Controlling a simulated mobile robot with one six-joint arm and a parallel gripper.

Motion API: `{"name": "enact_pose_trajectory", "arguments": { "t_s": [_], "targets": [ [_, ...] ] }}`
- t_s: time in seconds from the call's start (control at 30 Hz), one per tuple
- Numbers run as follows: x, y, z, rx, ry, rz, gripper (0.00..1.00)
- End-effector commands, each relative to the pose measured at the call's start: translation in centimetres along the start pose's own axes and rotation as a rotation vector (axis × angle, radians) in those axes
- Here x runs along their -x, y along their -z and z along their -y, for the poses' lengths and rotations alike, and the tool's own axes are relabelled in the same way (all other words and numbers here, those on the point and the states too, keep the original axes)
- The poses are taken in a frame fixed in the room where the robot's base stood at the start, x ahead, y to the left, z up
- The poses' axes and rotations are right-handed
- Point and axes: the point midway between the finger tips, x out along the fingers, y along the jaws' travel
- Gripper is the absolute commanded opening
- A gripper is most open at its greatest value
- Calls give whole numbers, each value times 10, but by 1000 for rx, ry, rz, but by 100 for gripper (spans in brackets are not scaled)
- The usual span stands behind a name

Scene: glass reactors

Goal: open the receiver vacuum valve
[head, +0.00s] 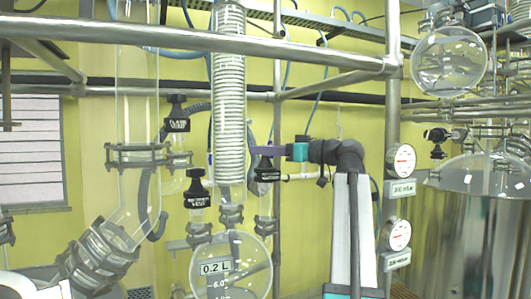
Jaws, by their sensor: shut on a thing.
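A black valve knob (267,174) with small white lettering, too small to read surely, stands above the right neck of the round glass receiver (230,265). My gripper (262,151) reaches in from the right, with purple fingers and a teal body. Its fingers are shut on this knob at its top. The exact grip and the knob's turn are hard to see at this size.
A similar black knob (197,193) stands close to the left, and another (177,113) is higher up. A coiled glass condenser (229,90) rises beside the fingers. Steel frame bars surround the glassware. Two pressure gauges (401,161) (397,234) are to the right.

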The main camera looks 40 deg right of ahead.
Motion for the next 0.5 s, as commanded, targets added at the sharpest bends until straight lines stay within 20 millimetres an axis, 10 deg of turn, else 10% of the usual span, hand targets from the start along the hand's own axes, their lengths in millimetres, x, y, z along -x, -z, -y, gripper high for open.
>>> {"name": "enact_pose_trajectory", "arguments": {
  "t_s": [0.5],
  "targets": [
    [-1, 1, -5, 0, 207, -2, 19]
  ]
}}
